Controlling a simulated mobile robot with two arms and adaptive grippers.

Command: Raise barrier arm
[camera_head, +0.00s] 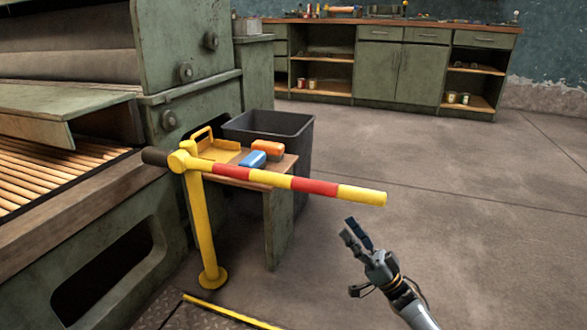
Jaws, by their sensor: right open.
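The barrier arm (315,187) is a yellow and red striped bar, close to level, sloping slightly down to the right. Its left end joins a yellow post (203,232) with a round foot on the floor, and a dark counterweight (154,157) sticks out past the pivot. My right gripper (355,234) is open and empty, below and a little left of the bar's free end, and appears apart from it. My left gripper is not in view.
Behind the bar, a small table (279,215) holds a yellow tray (214,152), a blue object (253,159) and an orange object (268,148). A dark bin (296,135) stands behind it. A green machine (190,60) fills the left. The floor at right is clear.

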